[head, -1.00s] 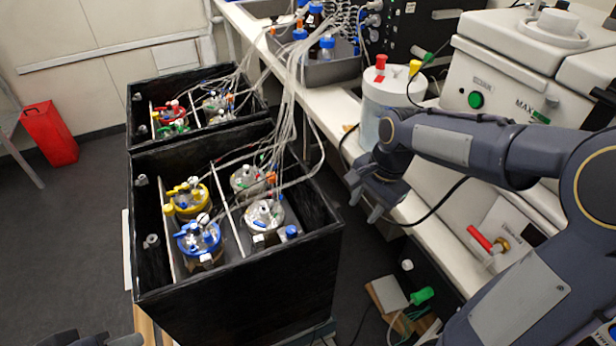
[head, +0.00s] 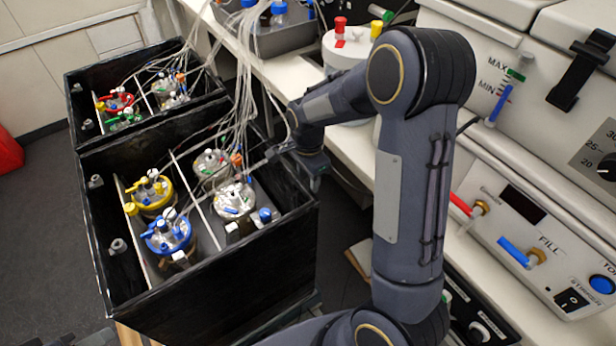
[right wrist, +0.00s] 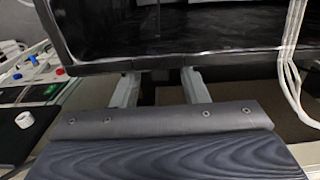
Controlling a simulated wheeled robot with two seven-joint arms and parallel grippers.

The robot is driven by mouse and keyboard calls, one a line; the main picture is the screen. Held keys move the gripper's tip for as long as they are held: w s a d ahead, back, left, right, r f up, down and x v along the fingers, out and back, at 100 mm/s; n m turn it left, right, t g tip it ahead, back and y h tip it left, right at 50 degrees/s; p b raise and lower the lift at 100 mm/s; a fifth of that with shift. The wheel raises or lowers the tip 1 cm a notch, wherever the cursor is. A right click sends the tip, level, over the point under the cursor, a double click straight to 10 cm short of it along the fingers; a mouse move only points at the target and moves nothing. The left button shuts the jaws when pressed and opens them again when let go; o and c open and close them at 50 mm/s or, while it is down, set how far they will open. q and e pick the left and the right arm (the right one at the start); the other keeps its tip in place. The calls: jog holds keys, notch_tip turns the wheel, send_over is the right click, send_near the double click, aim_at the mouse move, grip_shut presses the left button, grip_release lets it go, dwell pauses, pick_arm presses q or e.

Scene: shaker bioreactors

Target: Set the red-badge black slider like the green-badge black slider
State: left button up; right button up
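I cannot make out a black slider with a red badge or one with a green badge in either view. My right gripper (head: 292,162) is at the right wall of the near black box (head: 208,285), partly hidden by its own arm. In the right wrist view, the two grey fingers of my right gripper (right wrist: 160,86) are apart with nothing seen between them. They point at the lower edge of a dark box wall (right wrist: 165,48). Whether they touch it I cannot tell. My left gripper is not identifiable.
The near box holds lidded vessels, one yellow (head: 152,192) and one blue (head: 168,234). A far black box (head: 85,80) holds red and green ones. Loose tubes (head: 243,75) hang over both. A white machine with MAX and MIN marks (head: 455,55) stands right of my arm.

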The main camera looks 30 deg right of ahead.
jog(key=shift+f, duration=0.1)
grip_shut()
jog(key=shift+w, duration=0.1)
jog(key=w, duration=0.4)
jog(key=shift+w+a+p, duration=0.1)
jog(key=shift+a+p, duration=0.1)
jog(key=shift+p, duration=0.1)
grip_release()
